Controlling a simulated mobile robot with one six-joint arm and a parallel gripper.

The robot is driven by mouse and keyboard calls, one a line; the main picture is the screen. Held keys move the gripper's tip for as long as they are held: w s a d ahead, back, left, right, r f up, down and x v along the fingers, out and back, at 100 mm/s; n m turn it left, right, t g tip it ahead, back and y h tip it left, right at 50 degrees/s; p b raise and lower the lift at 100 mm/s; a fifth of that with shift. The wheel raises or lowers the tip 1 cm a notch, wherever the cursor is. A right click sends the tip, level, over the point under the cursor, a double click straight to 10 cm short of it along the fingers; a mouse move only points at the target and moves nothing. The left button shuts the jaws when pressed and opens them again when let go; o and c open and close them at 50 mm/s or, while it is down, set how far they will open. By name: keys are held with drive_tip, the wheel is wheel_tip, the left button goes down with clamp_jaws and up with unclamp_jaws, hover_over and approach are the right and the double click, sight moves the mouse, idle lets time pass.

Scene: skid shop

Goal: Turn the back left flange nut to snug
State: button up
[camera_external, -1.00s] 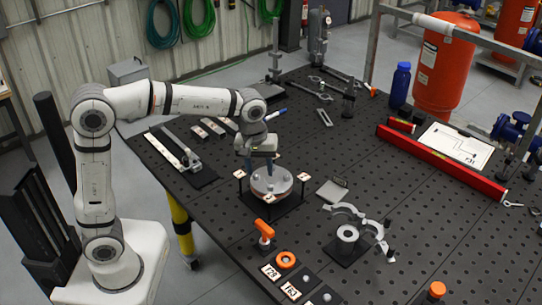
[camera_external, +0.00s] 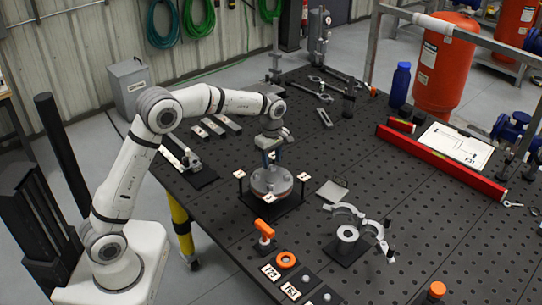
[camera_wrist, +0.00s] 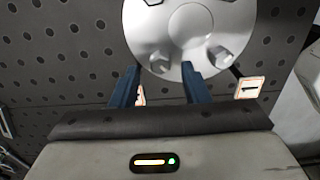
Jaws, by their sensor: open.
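The round metal flange (camera_external: 272,181) sits on a dark stand on the black table, with small tagged posts around it. In the wrist view the flange (camera_wrist: 190,20) shows at the top with a raised centre hub and hex nuts near its rim. My gripper (camera_external: 270,160) is over the back part of the flange, pointing down. In the wrist view my gripper (camera_wrist: 158,72) is open. One flange nut (camera_wrist: 160,62) appears between the two blue fingertips; whether they touch it is unclear. Another nut (camera_wrist: 219,55) lies right of the fingers. Which nut is back left cannot be told for certain.
Tagged posts (camera_external: 304,177) stand close around the flange. A clamp fixture (camera_external: 350,238) is to its right, an orange-handled tool (camera_external: 264,232) in front. A red level (camera_external: 440,163) lies further right.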

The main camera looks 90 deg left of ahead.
drive_tip(key=shift+f, duration=0.7)
clamp_jaws()
